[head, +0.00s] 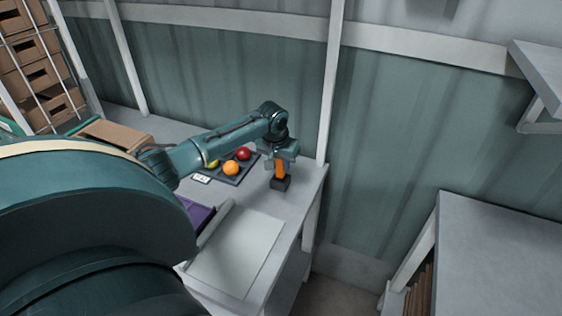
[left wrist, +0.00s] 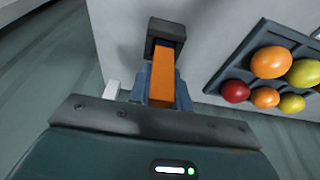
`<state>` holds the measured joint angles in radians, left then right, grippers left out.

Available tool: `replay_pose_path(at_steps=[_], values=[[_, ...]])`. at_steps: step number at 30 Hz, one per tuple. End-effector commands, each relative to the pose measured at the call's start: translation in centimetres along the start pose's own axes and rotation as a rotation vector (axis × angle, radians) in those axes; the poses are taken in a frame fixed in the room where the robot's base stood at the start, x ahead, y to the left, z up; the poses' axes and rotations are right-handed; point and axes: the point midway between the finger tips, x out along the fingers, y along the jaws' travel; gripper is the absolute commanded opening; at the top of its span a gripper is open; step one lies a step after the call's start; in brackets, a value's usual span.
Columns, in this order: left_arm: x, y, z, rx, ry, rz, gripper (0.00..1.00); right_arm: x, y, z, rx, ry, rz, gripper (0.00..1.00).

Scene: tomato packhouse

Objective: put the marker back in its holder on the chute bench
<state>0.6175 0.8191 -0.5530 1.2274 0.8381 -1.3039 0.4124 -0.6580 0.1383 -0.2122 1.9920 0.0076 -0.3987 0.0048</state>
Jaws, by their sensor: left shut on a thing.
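The orange marker (head: 280,169) is upright near the right end of the grey chute bench (head: 300,190). My left gripper (head: 281,160) is shut on it from above. A small dark block-shaped holder (head: 280,184) is at the marker's lower end. In the left wrist view, the marker (left wrist: 163,82) lies between the two fingers (left wrist: 162,92), and its far end meets the dark holder (left wrist: 166,29). How deep the marker sits in the holder is hidden. My right gripper is not in view.
A dark tray (head: 246,175) of red, orange and yellow-green tomatoes lies left of the holder. A white card (head: 201,179), a purple crate (head: 197,211) and a pale sloping panel (head: 237,251) are nearer. Another grey bench (head: 500,250) stands at right, across a gap.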

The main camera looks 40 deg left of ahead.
Motion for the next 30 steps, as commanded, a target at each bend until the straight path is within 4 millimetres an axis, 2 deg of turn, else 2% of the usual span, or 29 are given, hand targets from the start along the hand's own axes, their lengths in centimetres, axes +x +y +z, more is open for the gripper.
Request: replay_pose_path(at_steps=[9, 25, 26, 30], values=[[0.7, 0.0, 0.2, 0.000, 0.000, 0.000, 0.00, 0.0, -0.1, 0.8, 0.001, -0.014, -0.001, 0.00], [1.6, 0.0, 0.4, 0.000, 0.001, 0.000, 0.00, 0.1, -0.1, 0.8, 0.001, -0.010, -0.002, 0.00], [1.6, 0.0, 0.4, 0.000, 0.001, 0.000, 0.21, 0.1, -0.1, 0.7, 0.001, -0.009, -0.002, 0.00], [1.6, 0.0, 0.4, 0.000, 0.000, 0.000, 0.33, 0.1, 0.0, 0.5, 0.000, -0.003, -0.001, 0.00]])
